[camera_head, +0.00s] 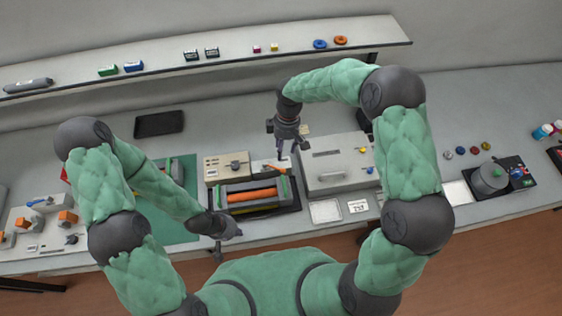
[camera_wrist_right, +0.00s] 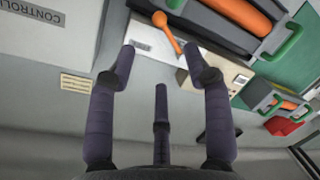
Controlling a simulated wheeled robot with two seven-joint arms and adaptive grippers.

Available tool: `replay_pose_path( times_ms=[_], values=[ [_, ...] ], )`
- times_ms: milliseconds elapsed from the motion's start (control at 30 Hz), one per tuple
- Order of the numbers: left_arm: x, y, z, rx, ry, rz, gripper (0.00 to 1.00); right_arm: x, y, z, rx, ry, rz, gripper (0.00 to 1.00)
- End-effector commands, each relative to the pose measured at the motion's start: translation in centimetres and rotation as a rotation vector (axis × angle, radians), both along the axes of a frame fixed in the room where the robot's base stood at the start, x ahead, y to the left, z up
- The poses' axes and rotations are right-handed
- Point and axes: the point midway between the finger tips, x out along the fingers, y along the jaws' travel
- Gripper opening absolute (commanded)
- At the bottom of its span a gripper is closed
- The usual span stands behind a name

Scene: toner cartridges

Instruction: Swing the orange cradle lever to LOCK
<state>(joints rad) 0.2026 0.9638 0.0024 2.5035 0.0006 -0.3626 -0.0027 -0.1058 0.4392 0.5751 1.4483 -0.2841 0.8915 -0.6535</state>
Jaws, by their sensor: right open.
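The orange cradle lever (camera_head: 276,168) lies on a white plate behind the cradle. In the right wrist view the lever (camera_wrist_right: 168,33) shows a round knob and a thin stem. The dark cradle (camera_head: 231,199) holds an orange roller (camera_head: 252,195) between green end pieces. My right gripper (camera_head: 293,153) is above and just behind the lever. In the wrist view its fingers (camera_wrist_right: 160,62) are spread and empty, with the lever beyond the tips and apart from them. I cannot read a LOCK mark.
A large grey controller box (camera_head: 337,163) stands close on the right. A green mat (camera_head: 178,232) lies on the left, partly behind my left arm. A shelf (camera_head: 240,52) runs along the back.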

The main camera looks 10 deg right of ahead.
Motion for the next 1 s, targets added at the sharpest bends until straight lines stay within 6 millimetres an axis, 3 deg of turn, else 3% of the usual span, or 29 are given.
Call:
replay_pose_path(
  times_ms=[300,500,967,1000],
  values=[
    [0.0,0.0,-0.1,0.0,0.0,0.0,0.0,-1.1,0.6,-5.6,0.0,0.005,0.001,0.51],
    [0.0,0.0,-0.2,0.0,0.0,0.0,0.0,-1.4,0.9,-8.2,0.001,0.003,0.0,0.51],
    [0.0,0.0,-0.2,0.0,0.0,0.0,0.0,-1.6,1.0,-9.3,0.001,0.0,-0.001,0.51],
    [0.0,0.0,-0.2,0.0,0.0,0.0,0.0,-1.6,1.0,-9.3,0.001,0.0,-0.001,0.45]
  ],
)
